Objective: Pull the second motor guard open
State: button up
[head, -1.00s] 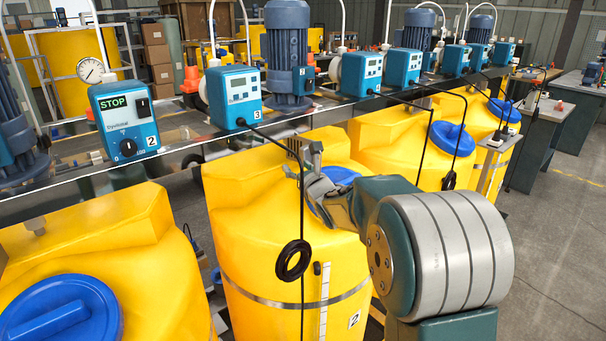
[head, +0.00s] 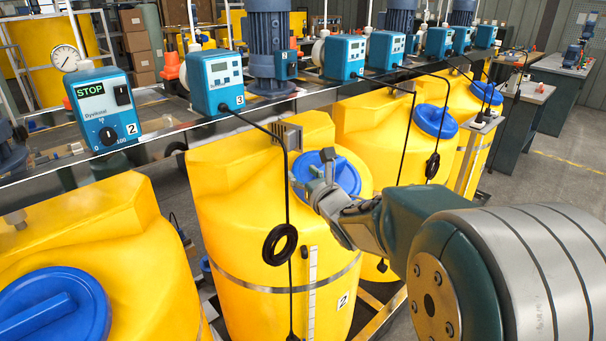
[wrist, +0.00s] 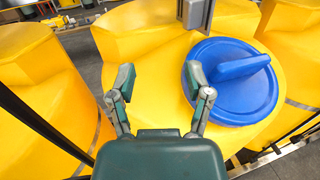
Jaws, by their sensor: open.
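Several blue finned motors stand along the rail; one large one (head: 270,45) is beside the pump unit marked 3 (head: 215,76), another (head: 398,18) farther right. I cannot make out a separate motor guard. My gripper (wrist: 160,77) is open and empty, above the yellow tank marked 2 (head: 240,215). In the wrist view its right finger overlaps the edge of the tank's blue lid (wrist: 240,92); contact cannot be told. In the head view my gripper (head: 318,180) partly hides this lid (head: 345,172). A grey box (wrist: 196,12) sits beyond the fingers.
A black cable with a coil (head: 281,244) hangs before the tank. The pump unit marked 2 (head: 103,107) shows STOP. Another yellow tank with a blue lid (head: 85,312) stands at lower left. Open floor (head: 545,215) lies at right.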

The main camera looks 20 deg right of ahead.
aim_at(290, 134)
jog(key=i+l+u, duration=0.1)
jog(key=l, duration=0.25)
jog(key=i+l+u, duration=0.15)
jog(key=l, duration=0.2)
jog(key=i+l+u, duration=0.1)
jog(key=l, duration=0.3)
jog(key=l+u, duration=0.1)
jog(key=l, duration=0.25)
jog(key=i, duration=0.05)
